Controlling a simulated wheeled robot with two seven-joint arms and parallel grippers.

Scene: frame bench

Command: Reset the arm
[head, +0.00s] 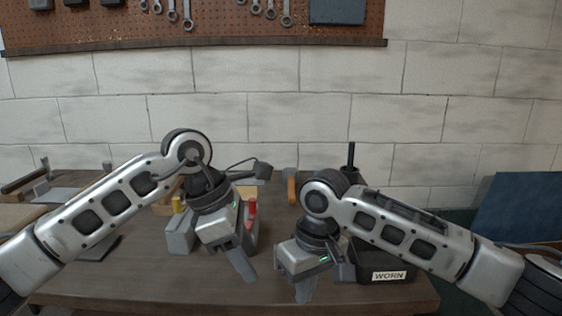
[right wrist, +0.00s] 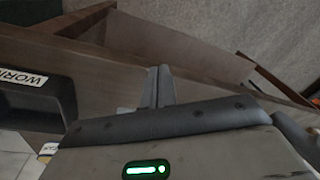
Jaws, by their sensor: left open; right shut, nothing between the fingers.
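My left gripper (head: 245,266) hangs over the brown bench (head: 150,280), pointing down and slightly right. Its jaws are open with nothing between them, though from this angle the gap is hard to see. My right gripper (head: 305,289) hangs over the bench's front part, just left of the black bin (head: 400,277) labelled WORN. Its fingers are shut and empty; they also show together in the right wrist view (right wrist: 158,86). The two grippers are apart from each other. My right arm hides part of the bin.
A grey block (head: 180,232) stands behind my left gripper, with yellow-handled and red-handled (head: 252,208) items close by. A pegboard (head: 240,22) with wrenches hangs on the pale block wall. The bench's front left area is clear. A blue panel (head: 520,210) leans at right.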

